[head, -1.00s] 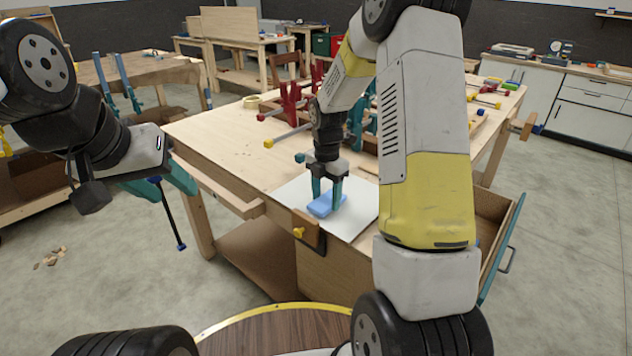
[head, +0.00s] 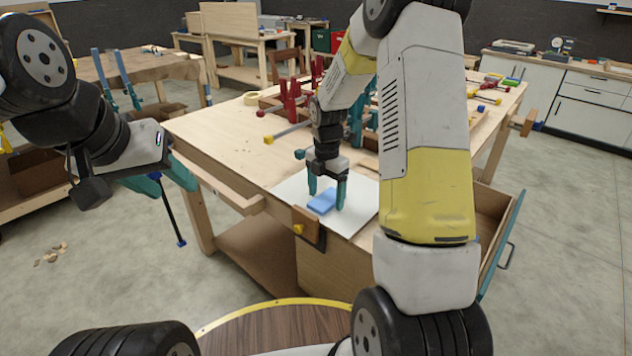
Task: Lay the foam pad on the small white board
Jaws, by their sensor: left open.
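The blue foam pad (head: 321,202) lies on the small white board (head: 355,213) near the front edge of the workbench. My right gripper (head: 326,203) points down over the pad, with its teal fingers spread to either side of it. The fingers look open and apart from the pad; the exact gap to the board is hard to judge. My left gripper (head: 172,182) hangs in the air off the bench's left side, open and empty. My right arm hides part of the bench to the right of the board.
A wooden vise jaw (head: 308,227) stands at the front edge by the board. An open drawer (head: 497,210) juts out on the right. The bench's left part is clear.

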